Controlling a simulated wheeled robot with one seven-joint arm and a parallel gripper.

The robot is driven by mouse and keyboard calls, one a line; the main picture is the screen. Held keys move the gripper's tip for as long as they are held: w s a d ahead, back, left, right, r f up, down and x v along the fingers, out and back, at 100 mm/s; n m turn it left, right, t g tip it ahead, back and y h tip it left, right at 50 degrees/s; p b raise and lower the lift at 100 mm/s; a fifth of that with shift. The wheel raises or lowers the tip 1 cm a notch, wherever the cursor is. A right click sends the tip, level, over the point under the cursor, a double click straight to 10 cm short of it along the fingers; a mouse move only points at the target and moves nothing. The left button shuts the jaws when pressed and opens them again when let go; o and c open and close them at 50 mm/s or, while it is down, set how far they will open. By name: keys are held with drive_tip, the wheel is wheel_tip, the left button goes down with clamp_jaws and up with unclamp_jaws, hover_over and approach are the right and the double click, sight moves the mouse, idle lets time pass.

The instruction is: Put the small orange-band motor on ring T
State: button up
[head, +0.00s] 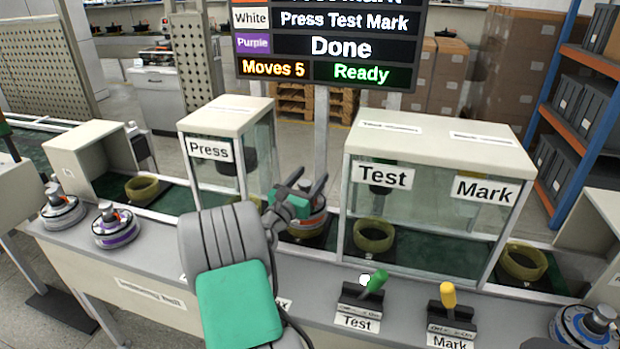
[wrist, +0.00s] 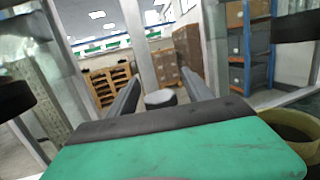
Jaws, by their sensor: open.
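The orange-band motor (head: 309,226) stands in the gap between the Press and Test booths, largely hidden behind my gripper. Whether a ring is under it is unclear. My gripper (head: 306,181) is open, its two fingers pointing away at the motor's upper part. In the wrist view a dark round stub (wrist: 160,98), apparently the motor's top, shows between the fingers of my gripper (wrist: 162,92); I cannot tell whether they touch it. An olive ring (head: 373,236), apparently ring T, sits empty inside the Test side of the glass booth. It is right of my gripper.
The Press booth (head: 224,150) is left, the Test/Mark booth (head: 435,190) right. A purple-band motor (head: 117,226) and another motor (head: 62,209) stand left; a blue-band motor (head: 585,325) right. Test (head: 366,293) and Mark (head: 446,304) levers stand in front. The board (head: 325,45) reads Ready.

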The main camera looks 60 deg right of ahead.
drive_tip(key=shift+r, duration=0.25)
drive_tip(key=a+b, duration=0.1)
drive_tip(key=a, duration=0.2)
drive_tip(key=a+f+b, duration=0.1)
drive_tip(key=a, duration=0.3)
drive_tip(key=a+f, duration=0.1)
drive_tip(key=a, duration=0.2)
drive_tip(key=shift+w+a+f+b, duration=0.1)
drive_tip(key=shift+w+a+b, duration=0.1)
drive_tip(key=shift+w+b, duration=0.2)
drive_tip(key=shift+a+b, duration=0.6)
drive_tip(key=shift+a, duration=0.15)
